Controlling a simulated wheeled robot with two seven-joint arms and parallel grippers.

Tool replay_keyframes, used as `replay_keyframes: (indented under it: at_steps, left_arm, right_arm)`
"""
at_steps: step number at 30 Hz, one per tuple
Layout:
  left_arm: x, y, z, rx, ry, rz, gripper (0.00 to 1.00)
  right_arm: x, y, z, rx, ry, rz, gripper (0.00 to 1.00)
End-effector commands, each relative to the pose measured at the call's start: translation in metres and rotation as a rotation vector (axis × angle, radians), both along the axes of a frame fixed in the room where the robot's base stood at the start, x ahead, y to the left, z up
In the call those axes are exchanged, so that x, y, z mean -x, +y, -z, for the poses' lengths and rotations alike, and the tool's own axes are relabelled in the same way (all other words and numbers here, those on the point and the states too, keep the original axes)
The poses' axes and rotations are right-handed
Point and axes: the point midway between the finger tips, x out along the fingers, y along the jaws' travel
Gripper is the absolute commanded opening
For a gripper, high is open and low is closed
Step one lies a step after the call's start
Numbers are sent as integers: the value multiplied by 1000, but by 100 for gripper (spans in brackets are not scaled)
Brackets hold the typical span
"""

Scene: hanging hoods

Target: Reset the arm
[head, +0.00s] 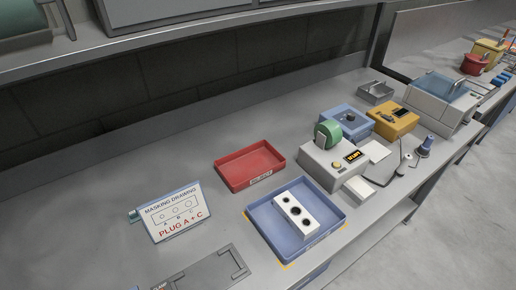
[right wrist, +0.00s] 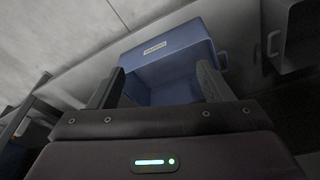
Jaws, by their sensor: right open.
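My right gripper (right wrist: 162,78) shows in the right wrist view. Its two dark fingers are spread apart with nothing held between them. A blue bin (right wrist: 170,55) with a small white label lies beyond the fingers; whether they touch it I cannot tell. No arm or gripper of mine shows in the head view, and my left gripper is in neither view.
On the bench stand a masking drawing sign (head: 173,213) reading "PLUG A + C", a red tray (head: 225,172), and a blue tray (head: 330,222) holding a white block (head: 295,214) with dark holes. A grey tape dispenser (head: 325,168) and other boxes stand at right.

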Motion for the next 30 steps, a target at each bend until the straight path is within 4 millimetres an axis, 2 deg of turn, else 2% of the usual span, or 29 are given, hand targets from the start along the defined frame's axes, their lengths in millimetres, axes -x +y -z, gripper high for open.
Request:
replay_keyframes:
  at_steps: [1, 6, 9, 13, 18, 21, 24, 30]
  left_arm:
    - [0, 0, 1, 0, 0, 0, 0]
    - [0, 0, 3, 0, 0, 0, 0]
    - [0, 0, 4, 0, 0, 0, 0]
    - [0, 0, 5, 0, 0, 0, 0]
    - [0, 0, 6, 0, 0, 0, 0]
    - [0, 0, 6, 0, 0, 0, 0]
    - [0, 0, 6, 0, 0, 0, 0]
    - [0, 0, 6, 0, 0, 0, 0]
  right_arm:
    - [12, -2, 30, 3, 19, -2, 73]
    - [57, -9, 111, 7, 53, -10, 73]
    - [92, -14, 152, 9, 74, -16, 73]
    - [141, -23, 193, 13, 98, -20, 73]
    - [190, -33, 221, 17, 118, -26, 73]
    - [206, -36, 227, 17, 122, -28, 73]
    - [213, -38, 230, 18, 125, -29, 73]
    - [213, -38, 230, 18, 125, -29, 73]
